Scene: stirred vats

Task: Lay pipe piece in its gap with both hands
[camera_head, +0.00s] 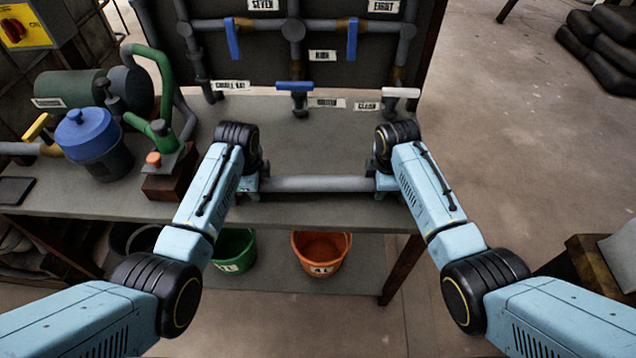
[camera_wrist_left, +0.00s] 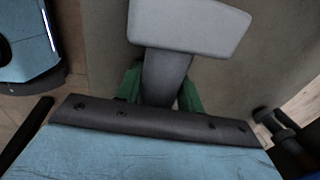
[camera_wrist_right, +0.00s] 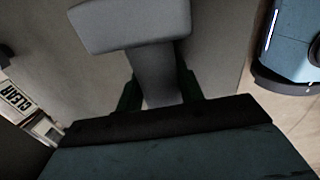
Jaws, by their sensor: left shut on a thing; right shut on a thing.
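The pipe piece (camera_head: 318,184) is a grey bar lying level across the front of the bench in the head view. My left gripper (camera_head: 254,184) is shut on its left end and my right gripper (camera_head: 382,183) on its right end. In the left wrist view a narrow grey part of the piece (camera_wrist_left: 165,75) sits between green fingers, with a wider grey part beyond. The right wrist view shows the same at the other end (camera_wrist_right: 156,72). I cannot tell whether the piece touches the bench. I cannot make out the gap for certain.
The bench top (camera_head: 318,150) is clear behind the piece. A dark panel (camera_head: 340,40) with grey pipes, blue handles and labels stands behind it. A blue-lidded pot (camera_head: 90,135) and green pipe (camera_head: 160,70) are at left. Green (camera_head: 235,252) and orange (camera_head: 322,252) buckets stand below.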

